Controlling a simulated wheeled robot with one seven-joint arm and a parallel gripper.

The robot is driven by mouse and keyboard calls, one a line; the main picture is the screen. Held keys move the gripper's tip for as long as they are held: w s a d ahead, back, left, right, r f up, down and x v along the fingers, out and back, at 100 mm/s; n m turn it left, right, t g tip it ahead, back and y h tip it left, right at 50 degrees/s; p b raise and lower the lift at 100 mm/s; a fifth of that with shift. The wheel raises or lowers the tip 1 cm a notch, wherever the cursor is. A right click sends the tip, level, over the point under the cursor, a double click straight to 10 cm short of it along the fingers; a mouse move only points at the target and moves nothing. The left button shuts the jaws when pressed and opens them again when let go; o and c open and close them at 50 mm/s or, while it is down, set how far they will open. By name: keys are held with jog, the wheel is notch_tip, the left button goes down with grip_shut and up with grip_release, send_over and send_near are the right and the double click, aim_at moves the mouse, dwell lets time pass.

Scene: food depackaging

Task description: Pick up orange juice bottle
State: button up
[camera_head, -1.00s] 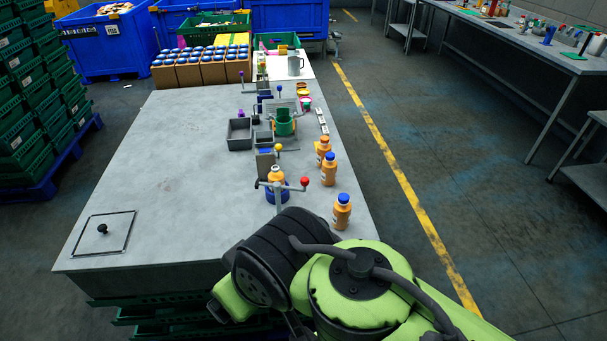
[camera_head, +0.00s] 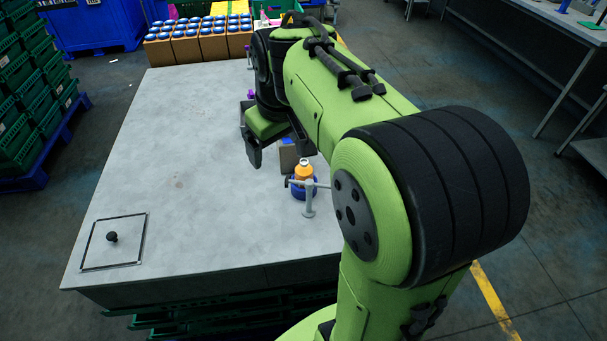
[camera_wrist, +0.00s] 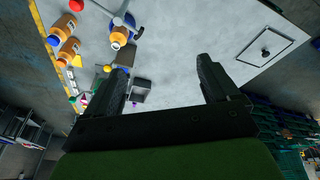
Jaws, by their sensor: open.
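My gripper (camera_head: 281,157) is open and empty above the table, and its two fingers also show in the wrist view (camera_wrist: 163,68). An orange bottle (camera_head: 304,171) stands in a blue holder with a grey stand, just to the right of and nearer than my gripper in the head view. This bottle also shows in the wrist view (camera_wrist: 119,38), to the left of my fingers and apart from them. Two loose orange bottles, one nearer the top (camera_wrist: 62,27) and one below it (camera_wrist: 69,51), show at the left of the wrist view. My arm hides them in the head view.
The grey table (camera_head: 190,150) is clear across its left and middle. A framed plate with a black knob (camera_head: 112,238) is at its near left. Brown boxes with blue-topped items (camera_head: 213,46) stand at the far end. A grey box (camera_wrist: 142,90) shows between my fingers.

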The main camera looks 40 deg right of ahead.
jog(key=w+d+f+g, duration=0.1)
jog(key=w+d+f, duration=0.3)
jog(key=w+d, duration=0.25)
send_near(305, 165)
jog(key=shift+n+g+y, duration=0.3)
jog(key=shift+g+y, duration=0.1)
jog(key=f, duration=0.4)
jog(key=w+f, duration=0.1)
jog(key=f, duration=0.3)
jog(key=w+f+b, duration=0.1)
jog(key=f, duration=0.3)
jog(key=shift+w+d+f, duration=0.15)
jog(key=shift+d+f, duration=0.1)
jog(key=shift+f, duration=0.15)
jog(key=shift+r, duration=0.1)
jog(key=shift+c, duration=1.4)
jog(key=c, duration=1)
